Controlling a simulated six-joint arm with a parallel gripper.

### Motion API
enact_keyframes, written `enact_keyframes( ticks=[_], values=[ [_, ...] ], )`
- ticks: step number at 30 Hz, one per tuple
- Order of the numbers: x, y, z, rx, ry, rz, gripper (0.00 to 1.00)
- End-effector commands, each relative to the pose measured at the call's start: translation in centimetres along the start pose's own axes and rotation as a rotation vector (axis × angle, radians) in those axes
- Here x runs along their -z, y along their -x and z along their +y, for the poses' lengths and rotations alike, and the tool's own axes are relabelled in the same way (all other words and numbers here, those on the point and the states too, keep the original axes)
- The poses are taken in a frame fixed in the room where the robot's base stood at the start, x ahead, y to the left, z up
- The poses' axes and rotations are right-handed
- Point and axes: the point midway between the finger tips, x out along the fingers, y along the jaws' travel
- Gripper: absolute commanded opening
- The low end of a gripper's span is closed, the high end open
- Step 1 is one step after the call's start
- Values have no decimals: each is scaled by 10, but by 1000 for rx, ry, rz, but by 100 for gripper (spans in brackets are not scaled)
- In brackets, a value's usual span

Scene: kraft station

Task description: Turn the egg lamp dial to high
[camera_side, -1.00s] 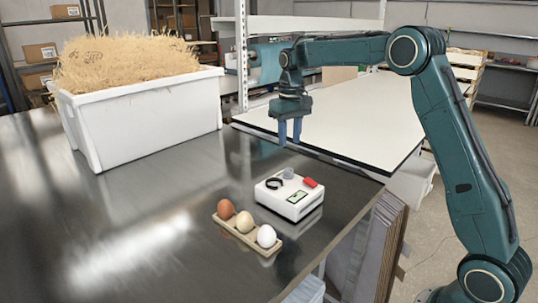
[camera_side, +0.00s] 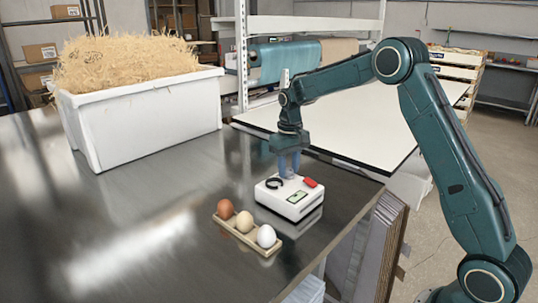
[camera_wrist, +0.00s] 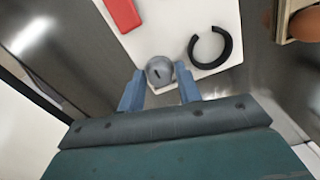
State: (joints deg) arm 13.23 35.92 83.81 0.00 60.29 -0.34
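The egg lamp is a white box (camera_side: 290,207) on the dark metal table, with a small screen, a red switch (camera_side: 310,182) and a black open ring (camera_side: 274,183) on top. The grey dial (camera_wrist: 159,70) shows in the wrist view with a short dark mark on its face; in the side view my fingers cover it. My gripper (camera_side: 288,172) points down over the dial. In the wrist view its two blue fingers (camera_wrist: 160,88) stand apart, one on each side of the dial. I cannot tell whether they touch it.
A wooden holder (camera_side: 238,236) with a brown egg (camera_side: 226,209), a beige egg (camera_side: 245,221) and a white egg (camera_side: 267,236) stands just left of the lamp. A white bin (camera_side: 150,120) of straw stands at the back left. The table's front left is clear.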

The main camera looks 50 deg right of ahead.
Motion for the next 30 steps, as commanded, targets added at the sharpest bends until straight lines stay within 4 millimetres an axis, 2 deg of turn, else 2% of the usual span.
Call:
enact_keyframes(
  ticks=[3,8,20,30],
  values=[
    [0,0,0,0,0,0,32],
    [0,0,0,0,0,0,2],
    [0,1,0,0,-43,1,2],
    [0,1,0,0,-235,2,2]
  ],
)
